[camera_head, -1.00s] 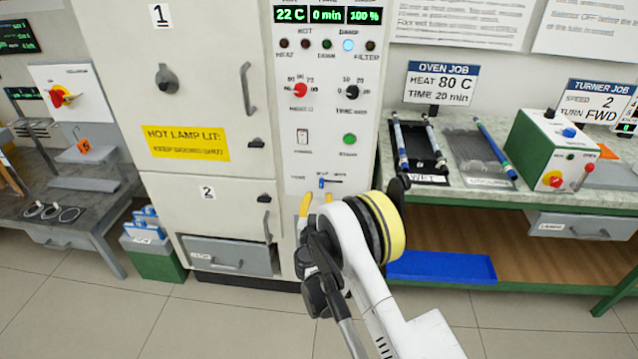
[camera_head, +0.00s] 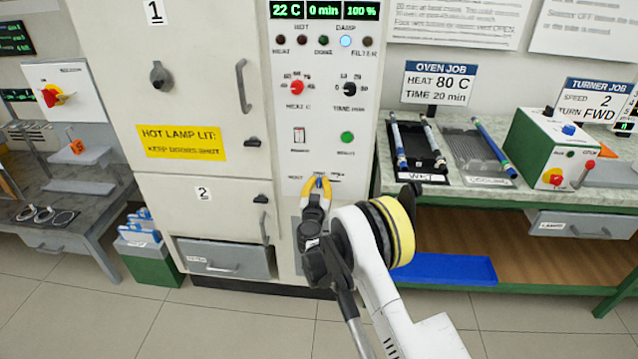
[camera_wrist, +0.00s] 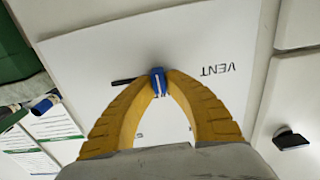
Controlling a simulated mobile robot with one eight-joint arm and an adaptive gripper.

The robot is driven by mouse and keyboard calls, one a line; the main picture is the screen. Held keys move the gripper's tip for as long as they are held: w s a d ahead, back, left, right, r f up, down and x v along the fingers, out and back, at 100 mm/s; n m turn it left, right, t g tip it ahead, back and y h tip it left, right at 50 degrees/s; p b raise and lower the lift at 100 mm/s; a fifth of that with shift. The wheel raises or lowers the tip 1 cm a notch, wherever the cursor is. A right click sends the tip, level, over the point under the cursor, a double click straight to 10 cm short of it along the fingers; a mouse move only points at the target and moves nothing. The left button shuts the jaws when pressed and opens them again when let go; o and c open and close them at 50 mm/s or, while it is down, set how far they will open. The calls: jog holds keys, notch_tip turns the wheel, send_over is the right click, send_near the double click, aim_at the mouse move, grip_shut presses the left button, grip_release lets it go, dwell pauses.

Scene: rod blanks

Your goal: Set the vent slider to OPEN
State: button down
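The vent slider's blue knob (camera_wrist: 158,82) shows in the wrist view between the yellow fingertips of my gripper (camera_wrist: 159,76). The fingers have come together with their tips against its two sides. The dark slot (camera_wrist: 124,81) runs out to the left of the knob there, and the upside-down word VENT (camera_wrist: 217,70) is on its right. The marks at the slot's ends are too small or hidden to read.
The oven doors, with handles (camera_head: 244,86), are to the left. The bench (camera_head: 450,187) with rod trays is to the right.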

aim_at(339, 180)
jog(key=shift+d, duration=0.1)
jog(key=d, duration=0.6)
jog(key=shift+s+d, duration=0.1)
jog(key=c, duration=1.4)
grip_release()
jog(key=shift+d, duration=0.15)
jog(key=shift+s, duration=0.15)
jog(key=s, duration=0.7)
jog(key=shift+s+a, duration=0.1)
jog(key=shift+a, duration=0.1)
